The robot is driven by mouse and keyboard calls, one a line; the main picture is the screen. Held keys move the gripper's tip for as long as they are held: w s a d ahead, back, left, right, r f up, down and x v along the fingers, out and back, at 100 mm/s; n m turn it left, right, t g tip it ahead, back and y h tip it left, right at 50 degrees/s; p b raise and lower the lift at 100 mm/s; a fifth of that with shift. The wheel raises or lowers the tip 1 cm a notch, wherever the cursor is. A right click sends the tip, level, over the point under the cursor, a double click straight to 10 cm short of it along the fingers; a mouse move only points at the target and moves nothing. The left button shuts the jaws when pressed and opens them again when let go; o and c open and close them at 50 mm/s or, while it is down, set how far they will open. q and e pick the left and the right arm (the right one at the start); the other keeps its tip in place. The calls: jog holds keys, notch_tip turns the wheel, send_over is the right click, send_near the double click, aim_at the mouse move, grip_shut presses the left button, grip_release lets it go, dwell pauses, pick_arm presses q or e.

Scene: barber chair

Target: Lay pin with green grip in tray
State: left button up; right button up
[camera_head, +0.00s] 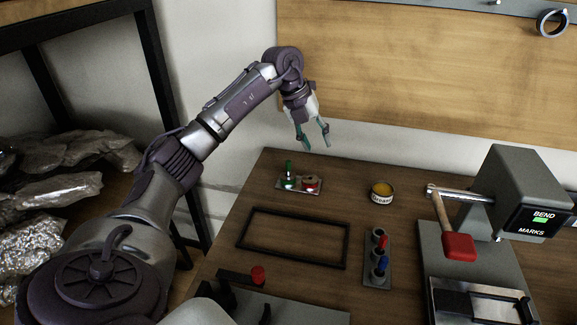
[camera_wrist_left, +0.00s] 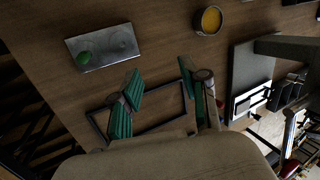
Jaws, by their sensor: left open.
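A small upright green grip (camera_head: 289,166), apparently the pin's, stands at the left of a small grey plate (camera_head: 318,191) near the table's far left corner. Green also shows on this plate in the left wrist view (camera_wrist_left: 84,58); the pin's shaft cannot be made out. A dark rectangular frame (camera_head: 240,238), perhaps the tray, lies flat in front of the plate. Its rim shows in the left wrist view (camera_wrist_left: 92,122). My left gripper (camera_head: 312,142) is open and empty, raised above and behind the plate, fingers pointing down. My right gripper is out of view.
A grey block (camera_head: 370,275) holds red and blue pins. A yellow-topped tin (camera_head: 382,190) stands behind it. At right is a bending machine (camera_head: 505,185) with a red-ended lever (camera_head: 458,246). A red-knobbed fixture (camera_head: 257,275) is in front.

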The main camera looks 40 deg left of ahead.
aim_at(288, 161)
pick_arm(q)
jog(key=s+a+r+g+y, duration=0.1)
jog(key=s+a+g+y, duration=0.2)
jog(key=a, duration=0.4)
jog(key=shift+t+y, duration=0.6)
jog(key=shift+y, duration=0.1)
jog(key=f, duration=0.4)
jog(key=w+f+p, duration=0.1)
jog(key=f, duration=0.4)
jog(key=w+a+f, duration=0.1)
jog(key=f, duration=0.3)
jog(key=shift+f+p, duration=0.15)
jog(key=shift+p, duration=0.15)
jog(key=shift+c, duration=0.3)
grip_shut()
